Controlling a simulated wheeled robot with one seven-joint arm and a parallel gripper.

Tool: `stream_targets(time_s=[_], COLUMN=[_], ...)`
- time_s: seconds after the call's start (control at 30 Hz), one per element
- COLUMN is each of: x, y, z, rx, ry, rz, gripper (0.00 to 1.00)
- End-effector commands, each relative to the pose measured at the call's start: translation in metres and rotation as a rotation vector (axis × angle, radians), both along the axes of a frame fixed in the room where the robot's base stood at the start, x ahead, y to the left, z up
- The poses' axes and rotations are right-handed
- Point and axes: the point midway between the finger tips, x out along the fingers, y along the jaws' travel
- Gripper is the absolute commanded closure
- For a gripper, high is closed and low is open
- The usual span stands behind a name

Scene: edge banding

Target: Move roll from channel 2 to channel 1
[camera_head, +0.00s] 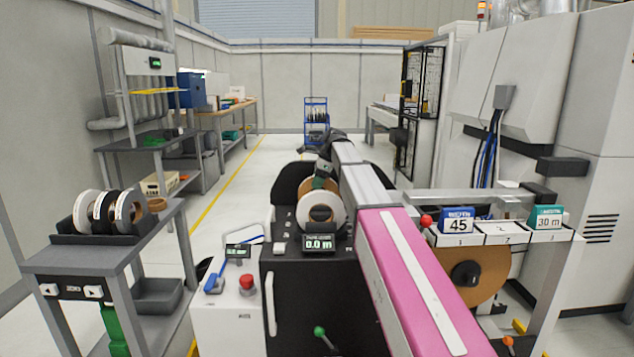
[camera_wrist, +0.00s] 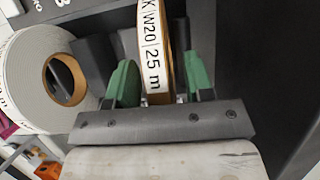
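A roll marked "W20 25 m" (camera_wrist: 153,50) stands edge-on between the green fingers of my gripper (camera_wrist: 160,85) in the wrist view. The left finger is close to the roll; a gap shows at the right finger, so the gripper looks open around it. In the head view my gripper (camera_head: 322,176) is above a white roll (camera_head: 321,213) and a tan roll behind it, on the black machine (camera_head: 285,265). Channel labels 1 and 2 (camera_head: 505,232) are on the rack at right. A large brown roll (camera_head: 490,268) hangs below them, partly hidden by my pink arm.
Another white roll (camera_wrist: 30,85) stands left of my gripper in the wrist view. A grey cart (camera_head: 75,257) with several rolls stands at left. A display (camera_head: 318,243) reads 0.0 m.

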Motion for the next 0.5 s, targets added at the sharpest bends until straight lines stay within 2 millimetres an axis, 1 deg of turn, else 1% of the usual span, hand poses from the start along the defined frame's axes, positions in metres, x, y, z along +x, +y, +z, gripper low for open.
stream_targets(time_s=[0.3, 0.37, 0.5], x=[0.000, 0.000, 0.001], y=[0.000, 0.000, -0.008], z=[0.003, 0.007, 0.027], rx=[0.000, 0.000, 0.000], ry=[0.000, 0.000, -0.002], rz=[0.000, 0.000, -0.001], gripper=[0.53, 0.53, 0.53])
